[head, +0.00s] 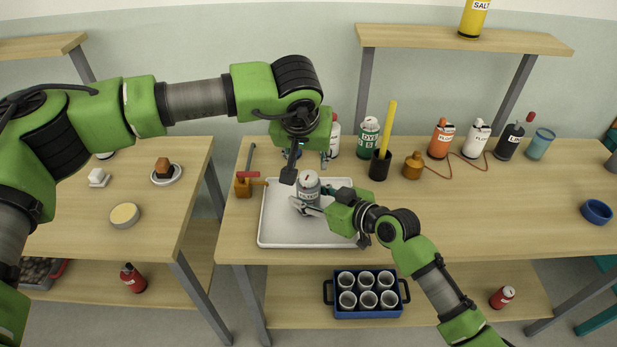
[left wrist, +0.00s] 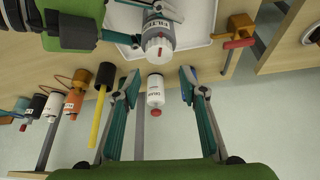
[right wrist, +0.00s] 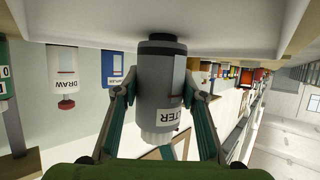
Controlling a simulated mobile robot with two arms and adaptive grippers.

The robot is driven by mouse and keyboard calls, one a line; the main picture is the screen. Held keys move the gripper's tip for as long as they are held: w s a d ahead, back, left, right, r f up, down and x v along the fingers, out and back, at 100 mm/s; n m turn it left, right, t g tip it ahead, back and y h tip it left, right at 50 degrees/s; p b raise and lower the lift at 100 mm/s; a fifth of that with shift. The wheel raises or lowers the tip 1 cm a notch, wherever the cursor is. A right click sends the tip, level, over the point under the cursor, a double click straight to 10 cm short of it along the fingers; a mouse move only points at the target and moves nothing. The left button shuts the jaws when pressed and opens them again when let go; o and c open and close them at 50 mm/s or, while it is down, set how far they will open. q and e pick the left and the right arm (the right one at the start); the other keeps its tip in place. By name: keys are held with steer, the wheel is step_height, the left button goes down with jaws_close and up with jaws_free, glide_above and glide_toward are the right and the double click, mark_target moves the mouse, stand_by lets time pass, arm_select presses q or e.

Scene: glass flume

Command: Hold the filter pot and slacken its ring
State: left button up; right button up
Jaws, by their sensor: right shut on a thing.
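The filter pot (head: 308,190) is a grey cylinder marked FILTER, with a dark base and a pale ribbed ring on top. It stands upright at the white tray (head: 275,240); contact with the tray floor is hard to tell. My right gripper (head: 313,201) is shut around its body from the front right; its fingers also flank the pot (right wrist: 160,90) in the right wrist view. My left gripper (head: 306,165) hangs above and behind the pot, open and empty. In the left wrist view the pale ring (left wrist: 158,45) shows beyond the open fingers (left wrist: 157,90), apart from them.
An orange valve block with a red handle (head: 246,184) stands left of the tray. A white bottle (head: 334,138), a DYE bottle (head: 368,137) and a black cup (head: 380,165) with a yellow stick stand behind it.

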steer(key=o, duration=1.3)
steer(key=shift+d, duration=0.1)
steer(key=v, duration=1)
steer(key=shift+s+d+r, duration=0.15)
steer(key=shift+s+d, duration=0.1)
steer(key=shift+s+d+r, duration=0.2)
steer(key=shift+s+d, duration=0.1)
steer(key=shift+s, duration=0.1)
